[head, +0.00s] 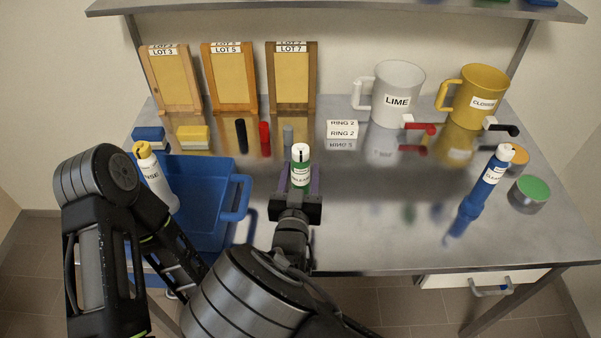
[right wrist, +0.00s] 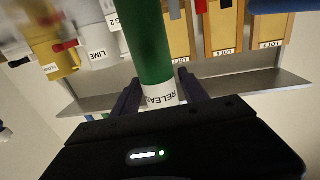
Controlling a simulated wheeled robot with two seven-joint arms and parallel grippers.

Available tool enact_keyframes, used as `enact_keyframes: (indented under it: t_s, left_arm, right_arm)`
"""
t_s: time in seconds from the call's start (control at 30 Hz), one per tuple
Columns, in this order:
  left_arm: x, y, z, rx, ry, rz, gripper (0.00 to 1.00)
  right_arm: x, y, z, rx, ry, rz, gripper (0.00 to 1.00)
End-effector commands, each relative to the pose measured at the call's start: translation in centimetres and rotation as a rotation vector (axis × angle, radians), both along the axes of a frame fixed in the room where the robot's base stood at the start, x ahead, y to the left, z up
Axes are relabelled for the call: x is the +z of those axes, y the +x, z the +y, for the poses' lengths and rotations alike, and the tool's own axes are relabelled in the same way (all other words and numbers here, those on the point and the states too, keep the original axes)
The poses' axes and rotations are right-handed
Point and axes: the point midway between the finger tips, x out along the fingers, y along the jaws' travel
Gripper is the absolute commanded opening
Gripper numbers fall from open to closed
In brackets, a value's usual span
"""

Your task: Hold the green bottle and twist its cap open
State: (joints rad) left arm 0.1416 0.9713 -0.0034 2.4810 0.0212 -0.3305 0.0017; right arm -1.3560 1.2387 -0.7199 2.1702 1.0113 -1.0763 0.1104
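The green bottle (head: 300,170) has a white cap (head: 300,152) with a dark mark and a white label near its middle. It stands upright between the fingers of my right gripper (head: 299,182), at the middle of the table. In the right wrist view the green bottle (right wrist: 150,45) shows upside down. Both fingers of the right gripper (right wrist: 160,90) lie against the sides at its label; its cap is hidden there. Nothing grips the cap. My left arm comes in from the left, and its gripper does not show.
A blue bin (head: 205,190) and a white rinse bottle (head: 155,178) with a yellow top are at the left. A blue bottle (head: 487,180) and a green-topped tin (head: 530,194) stand at the right. Lot boards and mugs line the back. The right middle of the table (head: 390,215) is clear.

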Motion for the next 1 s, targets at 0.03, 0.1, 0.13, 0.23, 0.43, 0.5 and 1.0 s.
enact_keyframes:
  t_s: [0.03, 0.1, 0.13, 0.23, 0.43, 0.5, 1.0]
  left_arm:
    - [0.0, 0.0, 0.0, 0.0, 0.0, 0.0, 0.0]
    - [0.0, 0.0, 0.0, 0.0, 0.0, 0.0, 0.0]
    - [0.0, 0.0, 0.0, 0.0, 0.0, 0.0, 0.0]
    - [0.0, 0.0, 0.0, 0.0, 0.0, 0.0, 0.0]
    - [0.0, 0.0, 0.0, 0.0, 0.0, 0.0, 0.0]
    - [0.0, 0.0, 0.0, 0.0, 0.0, 0.0, 0.0]
    - [0.0, 0.0, 0.0, 0.0, 0.0, 0.0, 0.0]
  right_arm:
    - [0.0, -0.01, 0.0, 0.0, 0.0, 0.0, 0.47]
    - [0.0, -0.01, 0.0, 0.0, 0.0, 0.0, 0.41]
    - [0.0, -0.02, 0.0, 0.0, 0.0, 0.0, 0.39]
    - [0.0, -0.02, 0.0, 0.0, 0.0, 0.0, 0.3]
    - [-0.01, -0.02, 0.0, 0.0, 0.0, 0.0, 0.14]
    - [-0.01, -0.02, 0.0, 0.0, 0.0, 0.0, 0.08]
    - [-0.02, -0.03, 0.0, 0.0, 0.0, 0.0, 0.0]
